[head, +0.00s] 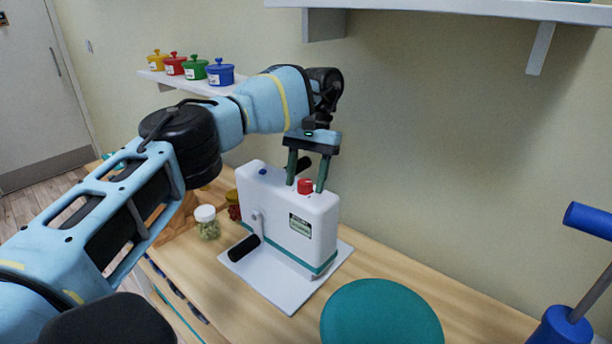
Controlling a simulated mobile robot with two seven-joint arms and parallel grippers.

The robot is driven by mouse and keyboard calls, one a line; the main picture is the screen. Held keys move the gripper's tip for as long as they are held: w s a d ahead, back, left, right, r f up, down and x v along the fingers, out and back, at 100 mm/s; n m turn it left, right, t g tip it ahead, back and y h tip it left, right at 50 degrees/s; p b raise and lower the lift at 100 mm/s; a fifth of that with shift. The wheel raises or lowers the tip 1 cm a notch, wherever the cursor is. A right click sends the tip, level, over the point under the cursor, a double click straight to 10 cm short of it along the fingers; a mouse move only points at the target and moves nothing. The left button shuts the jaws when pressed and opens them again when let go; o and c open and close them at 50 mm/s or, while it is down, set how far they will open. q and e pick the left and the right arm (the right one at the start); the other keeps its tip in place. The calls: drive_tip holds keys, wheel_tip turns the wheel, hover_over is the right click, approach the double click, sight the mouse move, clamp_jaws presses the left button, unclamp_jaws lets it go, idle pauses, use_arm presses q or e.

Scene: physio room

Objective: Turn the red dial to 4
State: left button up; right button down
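The red dial (305,186) is a small red knob on top of a white box-shaped machine (275,200) standing on a white base plate on the counter. The machine has black handles on its sides, a label on one face and a small blue knob on top. My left gripper (306,180) points down over the dial. Its two dark green fingers are apart, one on each side of the dial, and a gap seems to show between fingers and dial. Any scale marks or the dial's setting are too small to read. My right gripper is not in view.
A lidded glass jar (207,222) stands left of the machine, with a red-filled jar behind it. A teal round pad (380,315) lies in front. A blue-handled device (562,325) is at right. Small coloured pots sit on a wall shelf (185,82); another shelf (470,8) is overhead.

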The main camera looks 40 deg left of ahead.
sight(306, 181)
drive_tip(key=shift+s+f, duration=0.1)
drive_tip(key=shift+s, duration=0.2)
use_arm(q)
drive_tip(key=shift+r, duration=0.2)
drive_tip(key=shift+r+p, duration=0.3)
drive_tip(key=shift+r, duration=1.25)
drive_tip(key=shift+s+d+r, duration=0.1)
drive_tip(key=shift+s+r, duration=0.05)
drive_tip(key=shift+r, duration=0.05)
drive_tip(key=shift+s+d+r+p, duration=0.1)
drive_tip(key=shift+s+d+p, duration=0.25)
drive_tip(key=shift+s, duration=0.2)
drive_tip(key=shift+s+d+r+p, duration=0.1)
drive_tip(key=shift+s+d+p, duration=0.2)
drive_tip(key=shift+s, duration=0.25)
drive_tip(key=s+d+p, duration=0.1)
drive_tip(key=s+d, duration=0.6)
drive_tip(key=s, duration=0.4)
drive_tip(key=shift+r, duration=0.4)
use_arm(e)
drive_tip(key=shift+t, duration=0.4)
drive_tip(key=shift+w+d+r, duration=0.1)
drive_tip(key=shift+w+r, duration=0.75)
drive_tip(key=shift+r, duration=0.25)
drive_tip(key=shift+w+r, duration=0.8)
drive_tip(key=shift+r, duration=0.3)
use_arm(q)
drive_tip(key=shift+s, duration=0.1)
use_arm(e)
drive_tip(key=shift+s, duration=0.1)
